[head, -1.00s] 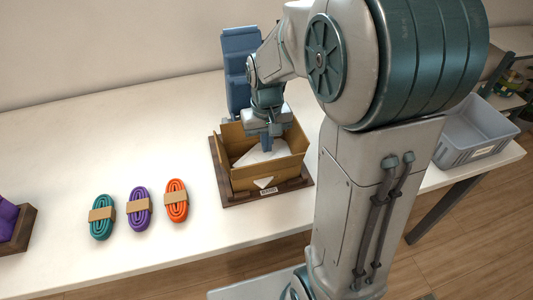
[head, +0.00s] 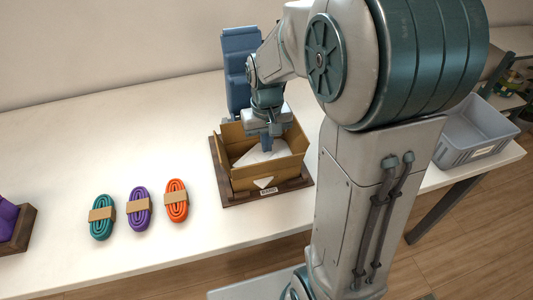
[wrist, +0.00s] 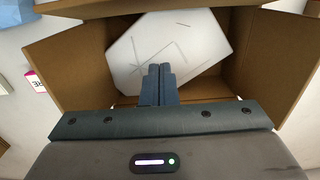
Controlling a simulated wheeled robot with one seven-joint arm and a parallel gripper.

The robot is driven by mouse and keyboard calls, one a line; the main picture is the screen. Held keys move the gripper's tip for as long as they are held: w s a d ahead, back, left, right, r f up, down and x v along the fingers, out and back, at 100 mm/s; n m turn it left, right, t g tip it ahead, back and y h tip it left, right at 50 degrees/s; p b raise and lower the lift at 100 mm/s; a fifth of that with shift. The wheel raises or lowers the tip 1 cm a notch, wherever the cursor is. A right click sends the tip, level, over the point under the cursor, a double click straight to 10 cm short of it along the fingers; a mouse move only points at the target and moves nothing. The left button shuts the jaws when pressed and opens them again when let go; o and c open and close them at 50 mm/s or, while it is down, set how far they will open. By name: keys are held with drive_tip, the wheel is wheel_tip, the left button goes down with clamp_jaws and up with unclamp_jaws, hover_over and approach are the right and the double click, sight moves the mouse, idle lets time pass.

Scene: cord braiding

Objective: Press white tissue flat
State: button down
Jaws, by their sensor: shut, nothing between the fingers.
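The white tissue (head: 251,158) lies inside an open cardboard box (head: 268,178). In the wrist view the tissue (wrist: 187,42) shows as a pale angular sheet with a few crease lines, turned at an angle to the box walls. My gripper (head: 267,146) points down into the box, over the tissue. In the wrist view its two blue fingers (wrist: 158,75) are together with nothing between them, and their tips overlap the tissue's near part. I cannot tell whether the tips touch it. The gripper hides part of the tissue.
The box sits in a dark wooden tray (head: 227,196). Teal (head: 102,217), purple (head: 139,208) and orange (head: 176,200) cord bundles lie to its left. A blue upright stand (head: 238,70) is behind it. A grey bin (head: 470,147) stands at right. The table's back left is clear.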

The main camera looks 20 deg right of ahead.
sight(268, 159)
drive_tip(key=shift+r, duration=0.1)
wheel_tip(268, 159, up, 8)
drive_tip(key=p, duration=0.6)
drive_tip(key=shift+s, duration=0.1)
idle(0.3)
drive_tip(key=s+r+t, duration=0.3)
drive_tip(key=s+r, duration=0.1)
drive_tip(key=s, duration=0.9)
drive_tip(key=shift+s+r, duration=0.15)
drive_tip(key=shift+s, duration=0.25)
